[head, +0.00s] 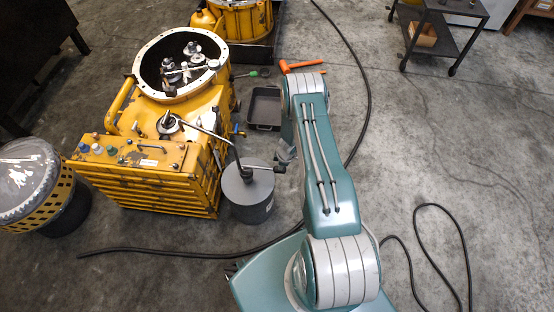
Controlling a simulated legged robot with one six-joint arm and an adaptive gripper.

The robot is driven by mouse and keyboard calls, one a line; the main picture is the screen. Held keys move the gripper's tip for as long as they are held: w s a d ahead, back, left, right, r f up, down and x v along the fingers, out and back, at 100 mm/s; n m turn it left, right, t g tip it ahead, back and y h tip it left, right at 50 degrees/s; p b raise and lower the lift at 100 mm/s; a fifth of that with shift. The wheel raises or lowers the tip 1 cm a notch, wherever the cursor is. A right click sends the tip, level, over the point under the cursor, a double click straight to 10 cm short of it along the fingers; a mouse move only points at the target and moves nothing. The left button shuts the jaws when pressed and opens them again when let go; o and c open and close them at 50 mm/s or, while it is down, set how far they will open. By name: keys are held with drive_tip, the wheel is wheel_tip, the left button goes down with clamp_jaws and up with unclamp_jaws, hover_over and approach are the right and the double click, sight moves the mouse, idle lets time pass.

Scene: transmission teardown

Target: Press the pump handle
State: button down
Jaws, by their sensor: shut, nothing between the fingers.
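A grey cylindrical pump can (249,197) stands on the floor in front of the yellow machine. A thin bent pipe (212,134) runs from its top toward the machine. A short dark bar, which looks like the pump handle (265,168), sticks out to the right from the top of the can. My gripper (284,154), small and partly hidden by my arm, is just above and close to the right end of this bar. It is shut and empty. I cannot tell whether it touches the bar.
The yellow machine (150,178) with an open round housing (150,63) stands on the left. A dark tray (264,107) lies behind the can. A black cable (170,253) crosses the floor. A yellow basket (62,190) is at far left, and a cart (445,35) at back right.

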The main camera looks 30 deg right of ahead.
drive_tip(key=shift+s+d+f, duration=0.1)
drive_tip(key=shift+f, duration=2.65)
drive_tip(key=shift+s+f, duration=0.1)
drive_tip(key=shift+f, duration=0.05)
drive_tip(key=shift+s, duration=0.1)
